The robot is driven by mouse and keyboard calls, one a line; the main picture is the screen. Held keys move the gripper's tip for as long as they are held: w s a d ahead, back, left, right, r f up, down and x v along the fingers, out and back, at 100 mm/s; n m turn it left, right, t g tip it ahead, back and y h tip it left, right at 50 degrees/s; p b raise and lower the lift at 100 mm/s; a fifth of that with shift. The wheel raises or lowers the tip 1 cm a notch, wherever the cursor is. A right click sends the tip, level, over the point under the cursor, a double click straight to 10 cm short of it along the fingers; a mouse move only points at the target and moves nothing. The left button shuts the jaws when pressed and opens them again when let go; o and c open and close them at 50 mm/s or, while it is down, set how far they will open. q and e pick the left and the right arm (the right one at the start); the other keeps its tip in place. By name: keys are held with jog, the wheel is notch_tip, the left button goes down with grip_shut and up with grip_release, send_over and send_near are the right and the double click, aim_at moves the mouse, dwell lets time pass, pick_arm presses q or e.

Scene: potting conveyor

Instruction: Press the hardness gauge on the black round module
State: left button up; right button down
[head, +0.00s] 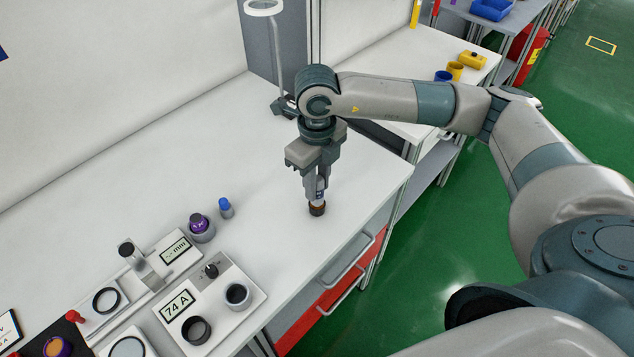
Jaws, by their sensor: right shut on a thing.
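My right gripper (317,190) points down over the white bench, toward its right edge. It is shut on a small dark brown round piece (317,209), low at or just above the bench top; contact below is hard to tell. The fingers hide part of it. A light grey panel (240,267) at lower centre has a display reading "74 A" (177,305), a black knob (211,270), a dark round cup (237,294) and a black ring (196,330). I cannot tell which piece is the black round module. My left gripper is not in view.
A purple-topped grey cylinder (201,227) and a blue-capped piece (225,207) stand left of the gripper. A measuring stand (147,268) with a "mm" display is beside the panel. A lamp (276,60) stands behind. The bench around the gripper is clear.

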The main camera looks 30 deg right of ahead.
jog(key=shift+s+f, duration=0.2)
jog(key=shift+f, duration=0.1)
dwell(1.5)
jog(key=shift+r, duration=0.15)
jog(key=shift+w+r, duration=0.2)
jog(key=shift+r, duration=0.45)
jog(key=shift+r+p, duration=1.2)
jog(key=shift+r, duration=1.25)
